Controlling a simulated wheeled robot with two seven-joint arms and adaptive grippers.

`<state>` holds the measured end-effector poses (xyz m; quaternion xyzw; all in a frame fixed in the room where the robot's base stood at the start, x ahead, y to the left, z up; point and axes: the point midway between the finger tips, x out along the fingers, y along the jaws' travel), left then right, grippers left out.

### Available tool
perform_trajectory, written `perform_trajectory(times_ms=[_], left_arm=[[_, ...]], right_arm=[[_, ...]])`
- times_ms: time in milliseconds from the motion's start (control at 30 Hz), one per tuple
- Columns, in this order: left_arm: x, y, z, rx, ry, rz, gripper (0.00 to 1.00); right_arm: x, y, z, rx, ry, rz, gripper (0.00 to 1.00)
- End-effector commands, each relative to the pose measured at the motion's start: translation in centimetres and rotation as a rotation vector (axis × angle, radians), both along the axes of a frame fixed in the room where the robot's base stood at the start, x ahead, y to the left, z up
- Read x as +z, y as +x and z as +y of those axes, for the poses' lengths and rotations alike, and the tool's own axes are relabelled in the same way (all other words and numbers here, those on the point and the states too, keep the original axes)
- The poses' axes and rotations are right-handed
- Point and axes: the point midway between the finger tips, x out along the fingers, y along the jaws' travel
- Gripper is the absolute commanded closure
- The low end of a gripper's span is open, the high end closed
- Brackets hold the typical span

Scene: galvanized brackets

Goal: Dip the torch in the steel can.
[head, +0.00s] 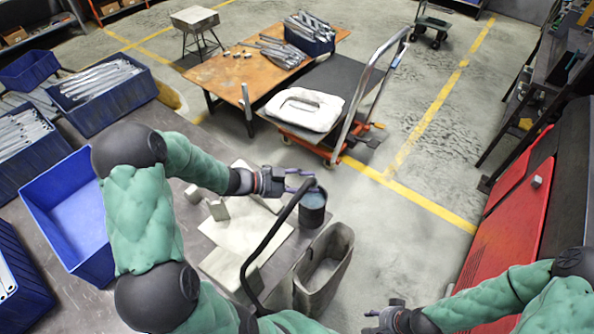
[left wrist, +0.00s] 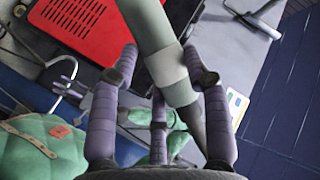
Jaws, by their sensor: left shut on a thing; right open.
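My left gripper (head: 300,180) is shut on the torch, just above the steel can (head: 312,210). In the left wrist view the torch (left wrist: 172,68) is a grey-green tapered body crossing between the fingers of my left gripper (left wrist: 160,80). In the head view a dark curved hose (head: 270,238) runs from the gripper down to the lower left. The can is dark and round, with a bluish-grey surface inside. The fingers and hose partly cover its rim, and I cannot tell whether the torch touches it. My right gripper (head: 383,316) is open and empty at the lower right.
A tall grey bin (head: 338,278) stands close below the can. Pale blocks and plates (head: 228,262) lie on the bench left of it. An empty blue crate (head: 50,222) sits further left. A red cabinet (head: 500,240) stands right; the floor between is clear.

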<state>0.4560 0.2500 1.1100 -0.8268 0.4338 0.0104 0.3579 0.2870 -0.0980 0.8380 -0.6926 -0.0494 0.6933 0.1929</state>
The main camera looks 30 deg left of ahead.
Motion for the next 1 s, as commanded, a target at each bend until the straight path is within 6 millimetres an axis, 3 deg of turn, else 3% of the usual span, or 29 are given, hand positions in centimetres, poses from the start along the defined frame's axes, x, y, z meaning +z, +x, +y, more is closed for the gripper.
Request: perform_trajectory(times_ms=[267,700,1000], left_arm=[[-1.2,-0.1,-0.1,0.000,-0.001,0.000,0.85],[-5.2,-0.1,-0.1,-0.001,-0.001,0.000,0.85],[-6.0,-0.1,-0.1,-0.001,-0.001,0.000,0.85]], right_arm=[[-1.1,0.0,0.0,0.000,0.000,0.000,0.56],[-4.9,0.0,0.0,0.000,0.000,0.000,0.56],[-5.6,0.0,0.0,0.000,0.000,0.000,0.56]])
